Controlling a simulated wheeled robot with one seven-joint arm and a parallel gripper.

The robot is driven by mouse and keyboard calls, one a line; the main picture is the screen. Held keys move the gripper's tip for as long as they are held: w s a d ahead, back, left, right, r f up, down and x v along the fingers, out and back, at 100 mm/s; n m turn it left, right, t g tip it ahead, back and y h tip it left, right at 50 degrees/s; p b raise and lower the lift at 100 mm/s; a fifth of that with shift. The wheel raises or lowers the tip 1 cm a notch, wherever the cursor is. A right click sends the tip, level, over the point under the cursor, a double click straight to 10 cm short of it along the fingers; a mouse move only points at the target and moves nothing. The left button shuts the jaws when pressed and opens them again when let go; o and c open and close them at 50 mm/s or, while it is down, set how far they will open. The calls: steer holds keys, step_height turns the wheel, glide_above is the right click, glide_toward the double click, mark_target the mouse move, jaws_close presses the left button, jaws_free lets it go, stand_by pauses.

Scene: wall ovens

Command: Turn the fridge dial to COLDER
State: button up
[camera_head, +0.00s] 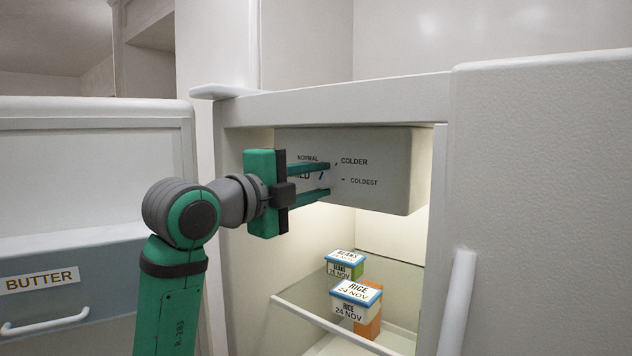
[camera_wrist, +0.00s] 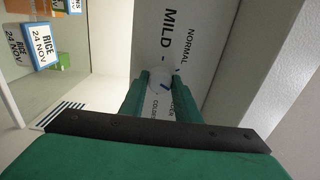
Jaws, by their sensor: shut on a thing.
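The fridge dial (camera_head: 323,180) is a small pale round knob with a blue mark on the front of the grey control box (camera_head: 389,150). Labels NORMAL, COLDER (camera_head: 354,161) and COLDEST show around it; MILD is partly covered in the head view but readable in the wrist view. My gripper (camera_head: 328,178) is shut on the dial, one finger above and one below. The dial also shows between the fingers in the wrist view (camera_wrist: 164,76). The blue mark slants up and right in the head view; the exact setting it points at is unclear.
The open door (camera_head: 90,160) with a BUTTER compartment (camera_head: 60,290) is at left. A closed white door (camera_head: 550,200) with a handle (camera_head: 457,303) stands at right.

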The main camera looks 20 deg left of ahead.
steer(key=shift+d+m, duration=0.1)
steer(key=shift+m, duration=0.3)
steer(key=o, duration=1)
steer(key=shift+o, duration=0.2)
steer(key=shift+s, duration=0.1)
steer(key=v, duration=1)
steer(key=shift+s, duration=0.35)
